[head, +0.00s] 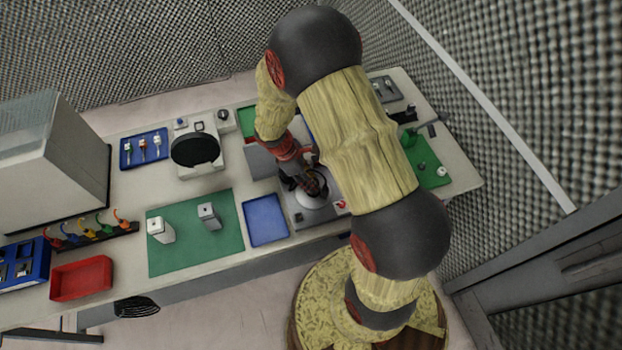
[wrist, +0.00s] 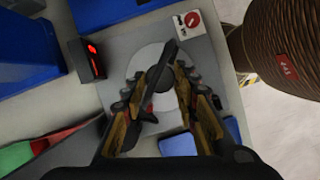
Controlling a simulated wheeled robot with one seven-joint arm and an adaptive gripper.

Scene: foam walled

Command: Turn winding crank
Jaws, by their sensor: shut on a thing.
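The winding crank (wrist: 165,62) is a dark bar over a pale round disc on a grey plate in the wrist view. My gripper (wrist: 160,78) has one finger on each side of it and is shut on it. In the head view my gripper (head: 308,180) is low over the grey winding unit (head: 300,217), by its white disc (head: 310,202). My fingers and arm hide most of the crank there.
A blue tray (head: 265,220) lies left of the unit. A brown ribbed cylinder (wrist: 280,50) fills the wrist view's upper right.

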